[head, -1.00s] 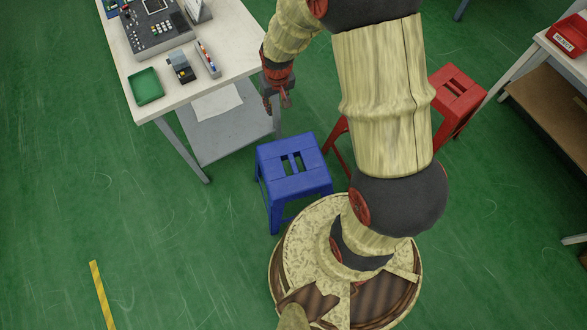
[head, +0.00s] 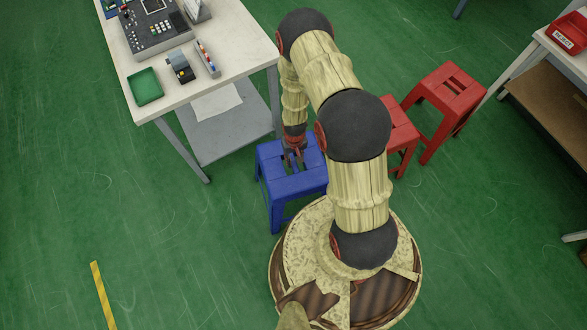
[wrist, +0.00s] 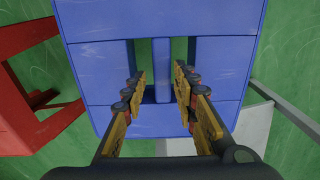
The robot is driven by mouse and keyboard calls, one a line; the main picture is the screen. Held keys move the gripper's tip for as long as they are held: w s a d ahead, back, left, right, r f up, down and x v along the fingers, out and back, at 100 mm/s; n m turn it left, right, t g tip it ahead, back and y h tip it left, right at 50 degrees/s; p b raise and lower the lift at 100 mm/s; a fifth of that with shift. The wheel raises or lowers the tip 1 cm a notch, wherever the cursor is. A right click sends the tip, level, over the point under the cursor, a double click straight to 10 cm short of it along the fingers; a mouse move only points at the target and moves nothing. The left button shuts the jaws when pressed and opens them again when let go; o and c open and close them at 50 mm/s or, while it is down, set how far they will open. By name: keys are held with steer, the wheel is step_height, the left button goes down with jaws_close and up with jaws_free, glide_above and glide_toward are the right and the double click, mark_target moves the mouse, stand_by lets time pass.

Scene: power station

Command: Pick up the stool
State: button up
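The blue stool (head: 295,186) stands upright on the green floor, just in front of my base. Its seat has two slots with a narrow bar between them. My gripper (head: 293,163) points down over the seat. In the wrist view the seat (wrist: 224,78) fills the upper middle. There my gripper (wrist: 160,78) is open, with its two fingers on either side of the middle bar, one at each slot. I cannot tell how deep the fingertips reach into the slots or whether they touch the bar.
Two red stools (head: 449,92) stand to the right; the nearer one is partly behind my arm. A white table (head: 240,50) with a control panel (head: 155,27) and a green tray (head: 145,86) is close at the upper left. The floor at left is clear.

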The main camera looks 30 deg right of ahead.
mark_target(293, 162)
step_height(293, 162, down, 5)
steer(key=shift+a+b, duration=0.15)
steer(key=shift+b, duration=1.05)
steer(key=shift+c, duration=0.2)
jaws_close()
steer(key=shift+w+r, duration=0.1)
